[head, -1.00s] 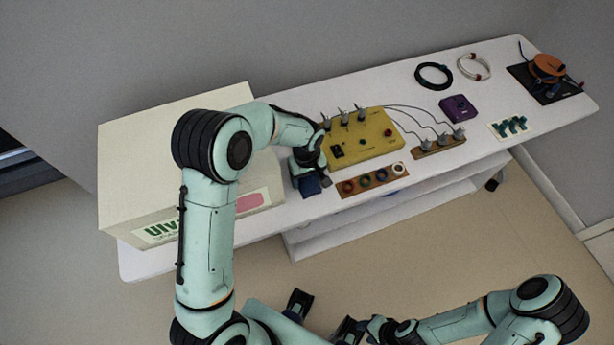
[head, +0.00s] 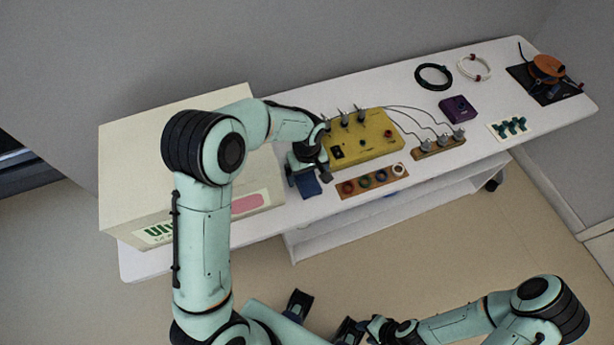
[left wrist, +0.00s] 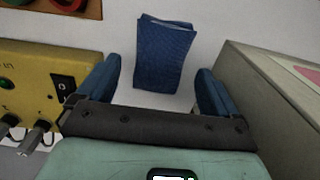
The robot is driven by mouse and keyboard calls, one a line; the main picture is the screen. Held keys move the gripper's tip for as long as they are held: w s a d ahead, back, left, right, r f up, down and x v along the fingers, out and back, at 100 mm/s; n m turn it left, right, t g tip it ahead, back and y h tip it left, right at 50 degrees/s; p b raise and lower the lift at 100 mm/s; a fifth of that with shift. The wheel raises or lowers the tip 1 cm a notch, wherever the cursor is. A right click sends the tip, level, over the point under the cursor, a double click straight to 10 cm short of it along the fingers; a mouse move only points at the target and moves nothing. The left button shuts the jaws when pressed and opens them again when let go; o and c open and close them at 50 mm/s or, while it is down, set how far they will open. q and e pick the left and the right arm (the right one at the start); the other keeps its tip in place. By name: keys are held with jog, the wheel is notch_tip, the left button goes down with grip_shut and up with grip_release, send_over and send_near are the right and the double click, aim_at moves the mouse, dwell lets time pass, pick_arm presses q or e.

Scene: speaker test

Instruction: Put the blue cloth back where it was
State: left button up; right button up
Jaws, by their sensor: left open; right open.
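The blue cloth (head: 310,188) lies folded on the white table between the yellow box and the large cream box. In the left wrist view the cloth (left wrist: 165,55) lies flat, just ahead of and between the open fingers. My right gripper (head: 323,317) is open and empty, low in front of the table.
The cream box (head: 180,150) stands close left of the cloth. The yellow box (head: 365,143) with switches is close right, with a wooden strip of coloured rings (head: 372,180) before it. A purple box (head: 458,108) and an orange reel (head: 547,66) lie further right.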

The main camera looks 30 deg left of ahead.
aim_at(307, 181)
pick_arm(q)
notch_tip(307, 181, up, 9)
jog(key=shift+r+p, duration=0.2)
jog(key=shift+p, duration=0.15)
pick_arm(e)
jog(key=shift+w+r, duration=0.15)
jog(key=shift+r, duration=0.25)
pick_arm(q)
jog(key=shift+s+d, duration=0.1)
pick_arm(e)
jog(key=shift+d, duration=0.1)
